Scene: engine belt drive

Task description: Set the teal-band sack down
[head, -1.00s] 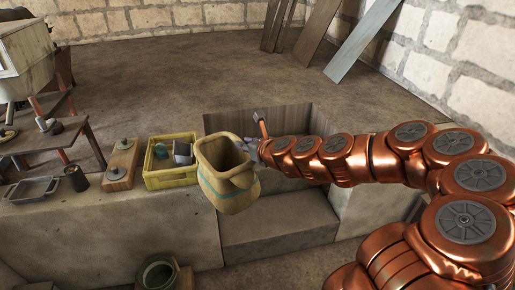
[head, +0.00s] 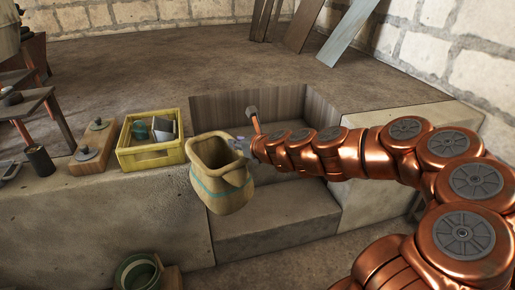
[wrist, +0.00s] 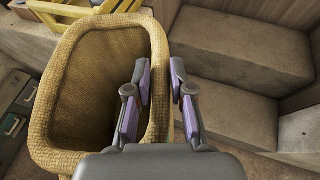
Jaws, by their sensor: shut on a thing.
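The teal-band sack (head: 222,190) is a tan woven sack with an open top and a teal stripe around it. It hangs in the air in front of the stone ledge and the step, tilted slightly. My gripper (head: 243,146) is shut on the sack's right rim. In the wrist view the sack's woven rim (wrist: 50,90) fills the left side, and my gripper's fingers (wrist: 160,85) pinch its right wall. The sack's inside looks empty where it shows; its bottom is dark.
A wooden block with a metal knob (head: 85,153) and a dark cylinder (head: 39,161) are farther left. A recessed step (head: 275,228) lies right. A green pot (head: 138,272) sits below.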

